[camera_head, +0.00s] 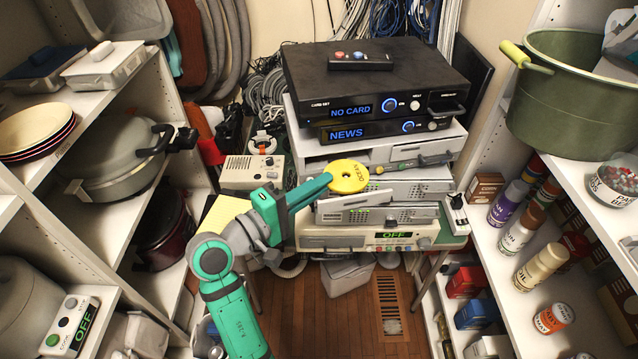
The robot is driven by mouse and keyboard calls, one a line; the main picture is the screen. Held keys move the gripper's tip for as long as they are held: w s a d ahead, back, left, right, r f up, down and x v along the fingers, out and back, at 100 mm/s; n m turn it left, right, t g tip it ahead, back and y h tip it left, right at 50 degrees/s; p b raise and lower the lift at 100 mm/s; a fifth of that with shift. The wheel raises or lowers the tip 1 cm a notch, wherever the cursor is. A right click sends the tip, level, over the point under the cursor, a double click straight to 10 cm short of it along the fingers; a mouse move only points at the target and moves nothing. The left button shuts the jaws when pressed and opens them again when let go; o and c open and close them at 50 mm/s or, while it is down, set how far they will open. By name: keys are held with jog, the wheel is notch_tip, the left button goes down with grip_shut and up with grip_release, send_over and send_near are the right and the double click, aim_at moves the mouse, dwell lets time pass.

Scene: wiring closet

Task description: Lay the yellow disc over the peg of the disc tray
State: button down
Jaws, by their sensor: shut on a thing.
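The yellow disc (352,185) has a small hole in its middle and dark lettering near its right edge. My gripper (327,183) is shut on the disc's left edge and holds it roughly level in front of the stacked devices. A pale grey tray (352,202) sticks out of one of the devices, just below the disc in the picture. It looks like the disc tray. Its peg cannot be made out, and the disc may hide it. I cannot tell how large the gap between disc and tray is.
A black device (390,75) with a remote (360,62) on it tops the stack. A beige device (385,238) reading OFF is at the bottom. A small switch box (454,212) stands right of the tray. Shelves crowd both sides; wooden floor (340,315) shows below.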

jog(key=shift+f, duration=0.45)
dwell(0.3)
jog(key=c, duration=1.8)
grip_release()
jog(key=shift+c, duration=0.2)
jog(key=shift+s+a, duration=0.1)
jog(key=shift+v, duration=2.4)
